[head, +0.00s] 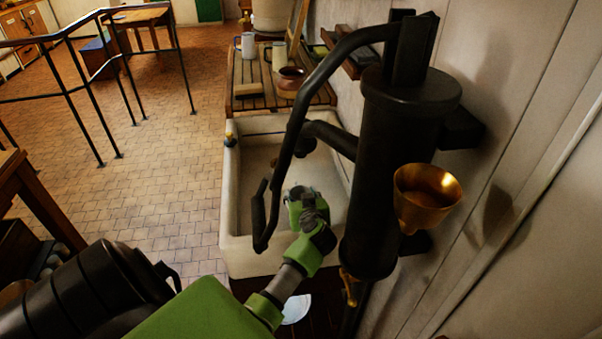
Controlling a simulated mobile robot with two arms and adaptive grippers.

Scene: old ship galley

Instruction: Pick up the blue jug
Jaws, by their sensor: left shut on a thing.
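My left gripper (308,208) reaches into the white sink (236,190) and is shut on a small grey-blue vessel, which I take to be the blue jug (301,189). Only a little of the jug shows between and beyond the green fingers. Its base and handle are hidden, and I cannot tell whether it touches the sink floor. My right gripper is not in view.
A black hand pump (392,170) with a long curved handle (300,118) stands close to my left arm's right. A brass funnel (425,195) sits beside it. Mugs (248,44) and a brown pot (290,80) stand on the slatted drainboard (245,102).

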